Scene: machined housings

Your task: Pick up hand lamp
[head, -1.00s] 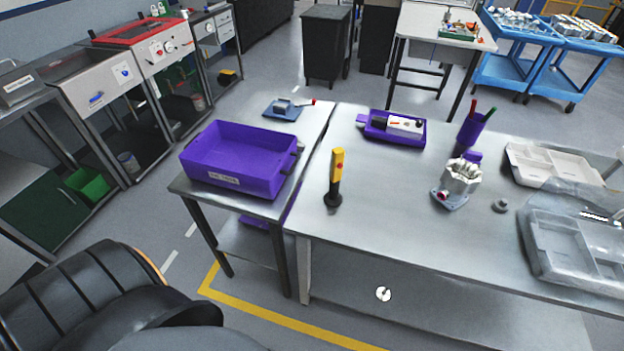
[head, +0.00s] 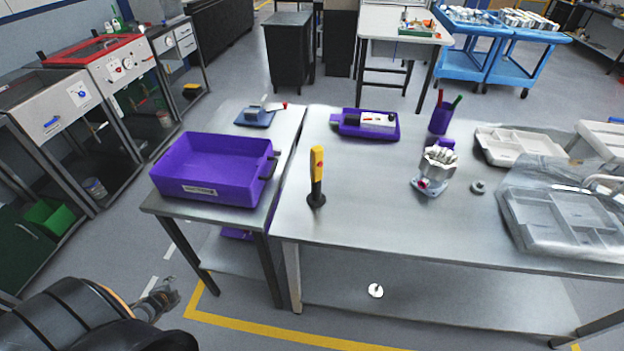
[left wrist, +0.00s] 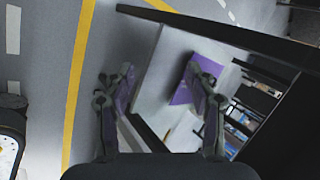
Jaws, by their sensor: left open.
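The hand lamp (head: 317,177) is yellow with a black base and stands upright on the grey metal table, near its front left edge. My left gripper (head: 158,299) is low at the lower left of the head view, in front of and below the tables and well apart from the lamp. In the left wrist view the left gripper (left wrist: 162,105) has its two fingers spread with nothing between them. The lamp does not show in the left wrist view. My right gripper is in neither view.
A purple bin (head: 212,168) stands on the smaller side table left of the lamp. Behind the lamp lies a purple tray (head: 347,130). To its right are a machined housing (head: 436,170) and a clear-wrapped organiser (head: 565,225). The tabletop right around the lamp is clear.

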